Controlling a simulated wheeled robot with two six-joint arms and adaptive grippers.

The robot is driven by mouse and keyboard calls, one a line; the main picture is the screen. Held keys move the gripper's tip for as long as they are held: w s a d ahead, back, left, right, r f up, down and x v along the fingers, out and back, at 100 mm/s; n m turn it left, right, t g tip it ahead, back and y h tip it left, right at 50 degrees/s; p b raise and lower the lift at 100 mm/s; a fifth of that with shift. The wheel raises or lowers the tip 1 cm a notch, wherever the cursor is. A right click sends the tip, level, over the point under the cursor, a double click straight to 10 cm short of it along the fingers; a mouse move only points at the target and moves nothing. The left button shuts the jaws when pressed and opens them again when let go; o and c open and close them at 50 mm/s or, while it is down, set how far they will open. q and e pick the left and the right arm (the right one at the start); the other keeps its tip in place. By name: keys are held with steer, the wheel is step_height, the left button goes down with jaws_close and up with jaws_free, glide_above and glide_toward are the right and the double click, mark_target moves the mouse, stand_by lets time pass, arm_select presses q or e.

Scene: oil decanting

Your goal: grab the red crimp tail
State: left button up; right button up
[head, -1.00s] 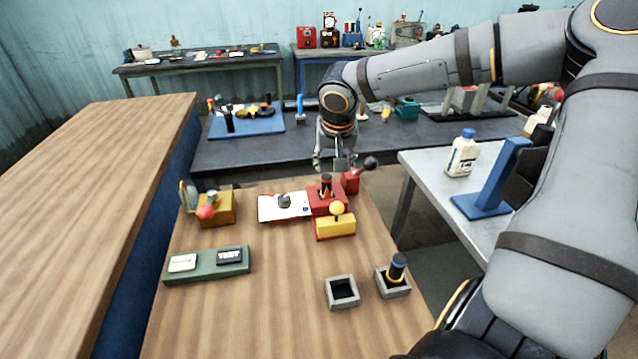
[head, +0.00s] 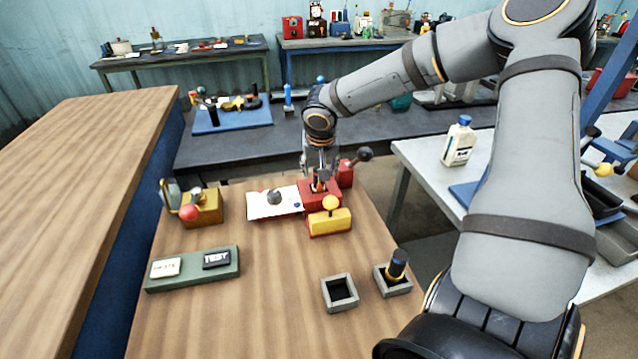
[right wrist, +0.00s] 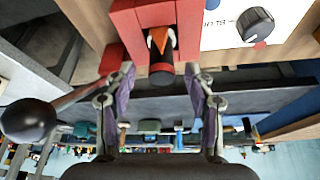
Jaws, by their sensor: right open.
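The red crimp block (head: 316,196) sits at the far edge of the wooden table, with a black-knobbed lever (head: 363,155) on its right. A dark upright piece with an orange part, seemingly the crimp tail (right wrist: 161,76), stands in the block's slot. In the head view it is mostly hidden by my right gripper (head: 318,168), which is just above the block. In the right wrist view my right gripper (right wrist: 160,74) is open, with one finger on each side of the tail's dark end. Contact cannot be told. My left gripper is out of view.
A white panel with a grey knob (head: 274,198) adjoins the block on the left. A yellow block (head: 329,222) stands in front. An empty grey socket (head: 340,293) and another holding a black peg (head: 397,264) are nearer.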

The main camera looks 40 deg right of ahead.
mark_target(319, 184)
steer(key=x, duration=0.3)
steer(key=shift+w+f, duration=0.15)
steer(key=shift+w, duration=0.15)
steer(key=shift+s, duration=0.1)
steer(key=shift+c, duration=1.1)
jaws_close()
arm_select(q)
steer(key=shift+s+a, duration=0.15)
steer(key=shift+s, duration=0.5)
